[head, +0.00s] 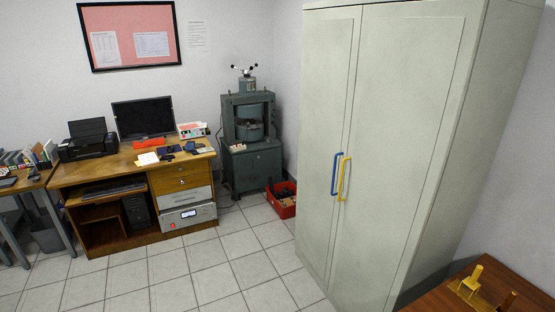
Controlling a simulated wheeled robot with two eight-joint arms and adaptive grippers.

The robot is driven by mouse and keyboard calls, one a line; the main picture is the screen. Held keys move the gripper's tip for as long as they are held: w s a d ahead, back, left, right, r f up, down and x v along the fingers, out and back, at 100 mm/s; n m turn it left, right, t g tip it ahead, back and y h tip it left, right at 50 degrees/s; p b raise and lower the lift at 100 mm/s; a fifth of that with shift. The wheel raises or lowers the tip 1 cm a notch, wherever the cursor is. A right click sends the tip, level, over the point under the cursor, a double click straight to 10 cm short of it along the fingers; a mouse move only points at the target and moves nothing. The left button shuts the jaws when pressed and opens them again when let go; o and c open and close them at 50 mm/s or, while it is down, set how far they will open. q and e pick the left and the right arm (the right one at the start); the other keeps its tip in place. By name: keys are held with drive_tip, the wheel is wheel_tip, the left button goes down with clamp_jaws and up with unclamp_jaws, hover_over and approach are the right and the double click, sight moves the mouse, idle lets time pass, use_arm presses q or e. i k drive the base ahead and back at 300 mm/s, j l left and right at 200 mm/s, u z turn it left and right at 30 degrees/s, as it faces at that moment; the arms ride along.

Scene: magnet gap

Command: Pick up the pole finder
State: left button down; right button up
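I cannot make out a pole finder for certain in the head view. Several small items, too small to identify, lie on the wooden desk (122,169) at the left: dark flat pieces (168,150), a white paper (147,158) and an orange-red object (149,142). Neither of my grippers is in view.
A tall grey cabinet (400,130) with blue (335,174) and yellow (344,179) handles fills the right. A green machine (250,140) and a red crate (284,207) stand behind. A brown table (522,281) with yellow parts (468,285) is at lower right.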

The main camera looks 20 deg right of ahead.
sight(470, 283)
drive_tip(key=i+z, duration=0.25)
drive_tip(key=i, duration=0.25)
drive_tip(key=i+z, duration=0.3)
drive_tip(key=i, duration=0.2)
drive_tip(key=i+j+z, duration=0.25)
drive_tip(key=i, duration=0.25)
drive_tip(key=i+l+z, duration=0.15)
drive_tip(key=z, duration=0.25)
drive_tip(key=i+z, duration=0.25)
drive_tip(key=z, duration=0.15)
drive_tip(key=i+z, duration=0.2)
drive_tip(key=z, duration=0.2)
drive_tip(key=i+z, duration=0.2)
drive_tip(key=z, duration=0.2)
drive_tip(key=i+j+z, duration=0.15)
drive_tip(key=z, duration=0.25)
drive_tip(key=i+j+z, duration=0.1)
drive_tip(key=i+z, duration=0.2)
drive_tip(key=i, duration=0.05)
